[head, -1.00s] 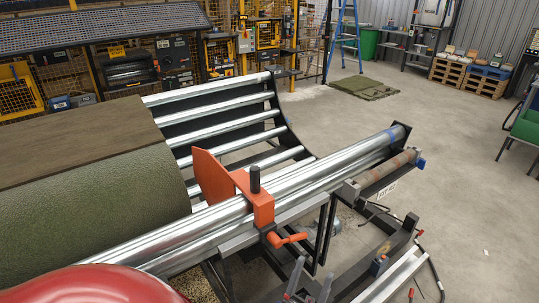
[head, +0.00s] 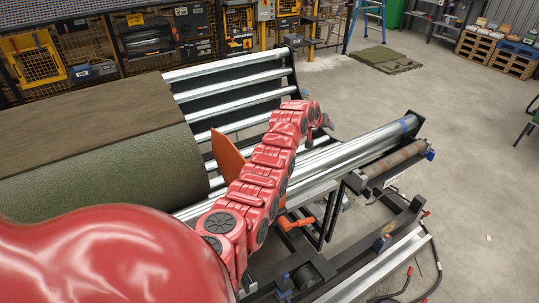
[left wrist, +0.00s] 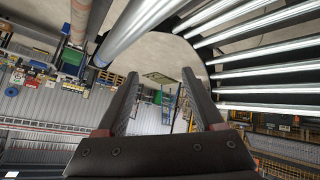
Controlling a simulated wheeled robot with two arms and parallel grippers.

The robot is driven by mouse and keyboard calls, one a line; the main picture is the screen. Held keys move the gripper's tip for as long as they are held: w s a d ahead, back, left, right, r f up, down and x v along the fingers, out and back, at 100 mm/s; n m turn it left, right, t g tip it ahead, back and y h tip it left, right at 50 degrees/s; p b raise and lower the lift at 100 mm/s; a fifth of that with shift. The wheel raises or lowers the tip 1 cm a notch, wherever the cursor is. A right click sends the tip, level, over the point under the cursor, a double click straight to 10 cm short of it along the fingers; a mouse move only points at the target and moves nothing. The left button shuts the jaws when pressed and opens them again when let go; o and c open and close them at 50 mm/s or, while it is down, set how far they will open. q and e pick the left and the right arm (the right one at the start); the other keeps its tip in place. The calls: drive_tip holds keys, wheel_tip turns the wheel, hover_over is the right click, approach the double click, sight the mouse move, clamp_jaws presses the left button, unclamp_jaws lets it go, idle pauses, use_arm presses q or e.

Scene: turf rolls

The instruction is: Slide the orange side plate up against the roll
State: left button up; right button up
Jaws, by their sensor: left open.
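The orange side plate (head: 226,155) stands upright on the steel rails, just right of the roll's end, with a narrow gap showing between them. My left arm hides much of its bracket; its orange handle (head: 298,222) shows right of the arm. The green turf roll (head: 110,165) lies at the left on the rollers. My left gripper (head: 327,121) is beyond the plate, above the rails, clear of the plate and handle. In the left wrist view its two fingers (left wrist: 160,74) are apart with nothing between them. My right gripper is out of view.
The steel rails (head: 370,143) run to the back right, beside a rusty roller (head: 385,162). Silver rollers (head: 235,75) lie behind the plate. A dark lower frame (head: 330,262) and cables stand at the front right. The floor to the right is open.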

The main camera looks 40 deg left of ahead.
use_arm(q)
drive_tip(key=s+a+r+g+h, duration=0.1)
drive_tip(key=s+r+g, duration=0.25)
drive_tip(key=s, duration=0.45)
drive_tip(key=s+a+r+n+g, duration=0.1)
drive_tip(key=s+a+r+g, duration=0.2)
drive_tip(key=s, duration=0.5)
drive_tip(key=s+r+g+h, duration=0.1)
drive_tip(key=s+r+g, duration=0.25)
drive_tip(key=s, duration=0.45)
drive_tip(key=shift+t, duration=0.3)
drive_tip(key=f+b, duration=0.4)
drive_tip(key=f, duration=0.1)
drive_tip(key=f+b, duration=0.4)
drive_tip(key=b, duration=0.1)
drive_tip(key=f+b, duration=0.5)
drive_tip(key=shift+w+f, duration=0.3)
drive_tip(key=shift+w, duration=0.1)
drive_tip(key=shift+w+f, duration=0.1)
drive_tip(key=shift+f, duration=0.9)
drive_tip(key=shift+c, duration=0.3)
clamp_jaws()
